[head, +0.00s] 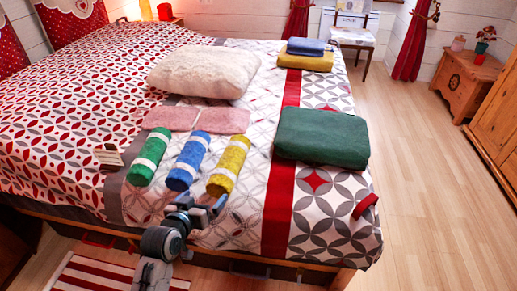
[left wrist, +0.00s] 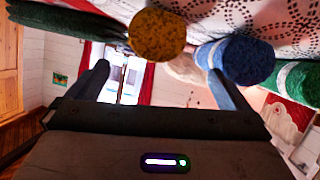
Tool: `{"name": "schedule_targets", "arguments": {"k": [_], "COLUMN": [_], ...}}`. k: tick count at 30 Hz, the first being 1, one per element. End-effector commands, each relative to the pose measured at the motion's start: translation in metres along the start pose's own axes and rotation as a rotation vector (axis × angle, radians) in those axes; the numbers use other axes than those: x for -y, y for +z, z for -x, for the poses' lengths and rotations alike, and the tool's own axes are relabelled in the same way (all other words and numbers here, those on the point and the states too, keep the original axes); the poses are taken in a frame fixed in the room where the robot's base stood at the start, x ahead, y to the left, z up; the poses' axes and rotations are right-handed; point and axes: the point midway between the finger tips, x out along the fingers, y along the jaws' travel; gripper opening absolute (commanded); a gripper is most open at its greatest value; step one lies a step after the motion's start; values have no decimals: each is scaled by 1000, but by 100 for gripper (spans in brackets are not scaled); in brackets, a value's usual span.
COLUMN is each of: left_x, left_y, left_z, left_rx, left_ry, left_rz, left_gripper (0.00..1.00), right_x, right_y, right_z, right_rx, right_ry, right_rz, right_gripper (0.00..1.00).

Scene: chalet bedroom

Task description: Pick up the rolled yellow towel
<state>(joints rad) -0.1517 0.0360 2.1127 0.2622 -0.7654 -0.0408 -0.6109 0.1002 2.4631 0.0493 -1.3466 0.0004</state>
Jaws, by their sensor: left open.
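The rolled yellow towel (head: 228,166) with a white band lies on the bed, at the right end of a row of three rolls. Its round end also shows in the left wrist view (left wrist: 157,35), near the top and between the two fingers. My left gripper (head: 204,205) is open and empty, just in front of the near end of the yellow towel. In the left wrist view its fingers (left wrist: 163,85) stand wide apart, with no visible contact with the towel. My right gripper is not in view.
A blue roll (head: 188,160) and a green roll (head: 149,157) lie left of the yellow one. Pink folded cloth (head: 196,119) lies behind them. A green folded blanket (head: 322,137) lies to the right. The bed's front edge is beneath my left arm.

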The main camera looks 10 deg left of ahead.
Motion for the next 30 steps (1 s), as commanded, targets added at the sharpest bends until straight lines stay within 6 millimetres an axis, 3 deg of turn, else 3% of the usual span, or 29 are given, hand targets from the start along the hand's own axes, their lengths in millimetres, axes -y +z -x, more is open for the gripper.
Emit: {"name": "schedule_targets", "arguments": {"k": [5,9,17,24,30], "left_x": [1,0,0,0,0], "left_y": [9,9,10,13,13], "left_z": [-15,-39,-61,-96,-107], "left_rx": [34,31,30,29,29], "left_ry": [2,2,2,1,0], "left_rz": [4,3,3,2,2], "left_gripper": [100,100,100,100,100], "right_x": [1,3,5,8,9], "right_y": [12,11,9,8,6], "right_z": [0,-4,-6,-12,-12], "right_rx": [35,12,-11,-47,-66], "right_ry": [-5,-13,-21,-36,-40], "right_rz": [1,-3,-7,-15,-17], "right_gripper": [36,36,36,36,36]}}
